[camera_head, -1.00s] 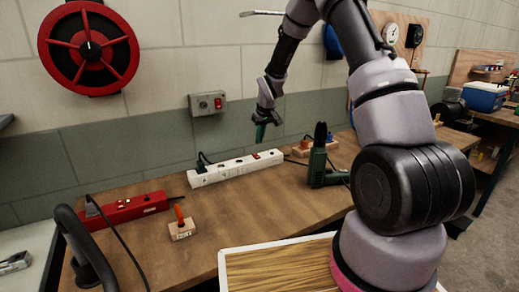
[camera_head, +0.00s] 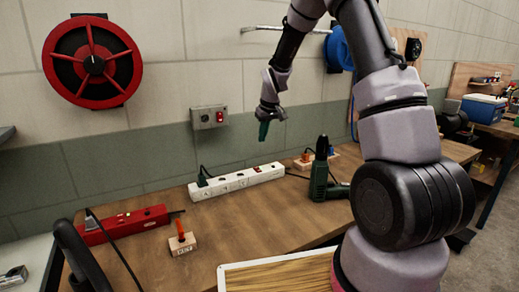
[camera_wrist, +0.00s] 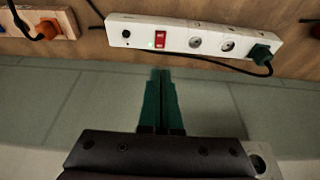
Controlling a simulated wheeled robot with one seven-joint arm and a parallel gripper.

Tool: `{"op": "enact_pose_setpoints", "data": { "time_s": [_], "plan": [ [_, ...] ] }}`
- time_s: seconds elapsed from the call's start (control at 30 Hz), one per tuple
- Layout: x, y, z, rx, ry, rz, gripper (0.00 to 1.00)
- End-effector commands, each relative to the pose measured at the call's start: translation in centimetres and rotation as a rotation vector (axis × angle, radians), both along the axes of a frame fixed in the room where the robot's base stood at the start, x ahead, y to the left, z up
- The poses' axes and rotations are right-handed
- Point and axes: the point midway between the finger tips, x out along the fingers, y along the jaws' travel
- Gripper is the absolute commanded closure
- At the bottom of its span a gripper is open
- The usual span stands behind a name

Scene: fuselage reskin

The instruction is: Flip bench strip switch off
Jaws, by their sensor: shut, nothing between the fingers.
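The white bench power strip (camera_head: 236,182) lies along the back of the wooden bench against the wall. Its red rocker switch (camera_head: 257,169) sits near its right end in the head view, with a green plug (camera_head: 203,180) at the left end. In the wrist view the strip (camera_wrist: 180,38) shows upside down, with the red switch (camera_wrist: 160,39) and a small green light beside it. My gripper (camera_head: 263,139) is shut and empty, its green fingers above the strip near the switch. In the wrist view the fingertips (camera_wrist: 160,72) are apart from the switch in the picture.
A grey wall box with a red switch (camera_head: 209,117) is above.

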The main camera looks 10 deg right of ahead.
Motion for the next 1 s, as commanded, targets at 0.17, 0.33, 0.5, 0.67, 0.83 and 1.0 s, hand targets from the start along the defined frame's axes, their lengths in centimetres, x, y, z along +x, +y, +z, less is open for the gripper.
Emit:
{"op": "enact_pose_setpoints", "data": {
  "time_s": [0.17, 0.33, 0.5, 0.67, 0.83, 1.0],
  "plan": [
    [0.3, -0.2, 0.3, 0.001, -0.003, 0.000, 1.00],
    [0.4, -0.2, 0.3, 0.001, -0.003, 0.001, 1.00],
    [0.4, -0.2, -0.1, 0.001, -0.002, 0.000, 1.00],
    [1.0, 0.0, -2.0, 0.001, 0.000, 0.001, 1.00],
    [2.1, 0.4, -5.4, 0.000, 0.001, 0.001, 1.00],
    [3.3, 0.8, -8.8, 0.001, 0.001, 0.000, 1.00]
  ]
}}
